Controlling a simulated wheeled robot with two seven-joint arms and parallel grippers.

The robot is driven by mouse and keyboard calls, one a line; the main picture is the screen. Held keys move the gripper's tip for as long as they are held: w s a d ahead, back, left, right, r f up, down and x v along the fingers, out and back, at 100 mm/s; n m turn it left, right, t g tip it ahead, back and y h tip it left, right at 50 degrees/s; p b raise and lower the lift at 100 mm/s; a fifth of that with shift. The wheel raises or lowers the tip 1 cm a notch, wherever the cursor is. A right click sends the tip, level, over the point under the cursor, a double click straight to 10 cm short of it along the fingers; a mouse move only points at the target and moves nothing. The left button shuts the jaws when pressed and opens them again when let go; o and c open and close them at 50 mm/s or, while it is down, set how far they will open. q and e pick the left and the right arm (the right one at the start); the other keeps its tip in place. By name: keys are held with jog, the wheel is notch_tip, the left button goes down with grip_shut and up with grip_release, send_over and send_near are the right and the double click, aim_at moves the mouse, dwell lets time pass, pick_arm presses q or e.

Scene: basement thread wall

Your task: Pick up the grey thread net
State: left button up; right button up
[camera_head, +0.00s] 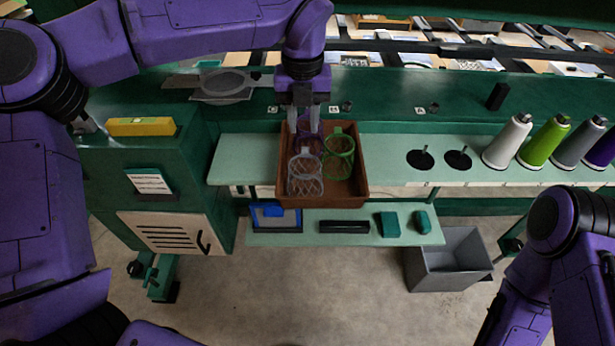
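The grey thread net (305,183) lies in the front left part of a brown tray (342,200) on the pale green shelf. A green thread net (339,157) is to its right, and a purple thread net (312,143) is behind it, partly hidden by my gripper. My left gripper (304,127) points down over the back of the tray, behind the grey net. Its two fingers look apart, and I see nothing held between them. Whether the fingertips touch the purple net cannot be told. My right arm shows at the lower right, its gripper out of view.
Thread cones stand on the shelf at the right, including a green cone (543,141). Two black spool holders (420,159) sit nearer the tray. A lower shelf (375,237) holds small items. A grey bin (447,261) stands on the floor. A yellow level (141,126) lies on the left cabinet.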

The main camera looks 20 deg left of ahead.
aim_at(305, 147)
pick_arm(q)
notch_tip(305, 147, down, 4)
jog(key=shift+w+f+p, duration=0.1)
jog(key=shift+f+p, duration=0.05)
jog(key=shift+p, duration=0.25)
jog(key=shift+f, duration=0.4)
notch_tip(305, 147, down, 4)
jog(key=shift+d+f+p, duration=0.1)
jog(key=shift+d+p, duration=0.05)
jog(key=shift+p, duration=0.9)
jog(key=shift+f, duration=0.3)
grip_shut()
